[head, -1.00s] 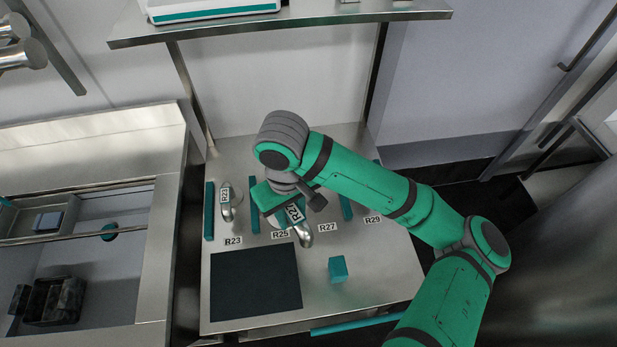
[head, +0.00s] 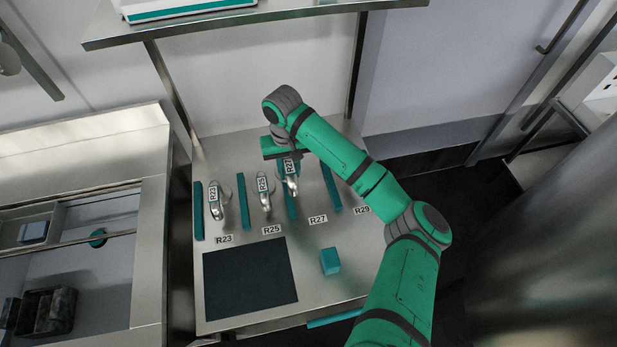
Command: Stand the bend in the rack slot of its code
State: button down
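The metal bend tagged R27 (head: 292,186) hangs under my gripper (head: 289,158), which appears shut on its upper end; the fingertips are mostly hidden. In the picture the bend overlaps the third teal divider (head: 291,207), left of the bay above the R27 label (head: 318,219). The bend looks roughly upright, and I cannot tell its height over the table. A bend tagged R23 (head: 216,212) stands in the bay above the R23 label (head: 224,239). A bend tagged R25 (head: 265,201) stands in the bay above the R25 label (head: 272,230).
The R29 label (head: 362,210) is at the right, beyond the fourth teal divider (head: 332,188). A dark mat (head: 250,280) and a teal block (head: 330,261) lie at the front of the steel table. A shelf (head: 250,20) overhangs the back.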

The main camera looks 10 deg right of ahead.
jog(key=d+f, duration=0.2)
jog(key=w+d+f, duration=0.1)
jog(key=d+f, duration=0.1)
jog(key=w+d+f, duration=0.1)
jog(key=d+f, duration=0.1)
jog(key=shift+w+d+f, duration=0.15)
jog(key=shift+w+f, duration=0.05)
jog(key=shift+d+f, duration=0.15)
jog(key=shift+f, duration=1.55)
jog(key=shift+w+f, duration=0.1)
jog(key=shift+f, duration=0.05)
jog(key=c, duration=1.5)
grip_release()
jog(key=shift+o, duration=0.2)
notch_tip(320, 180, up, 12)
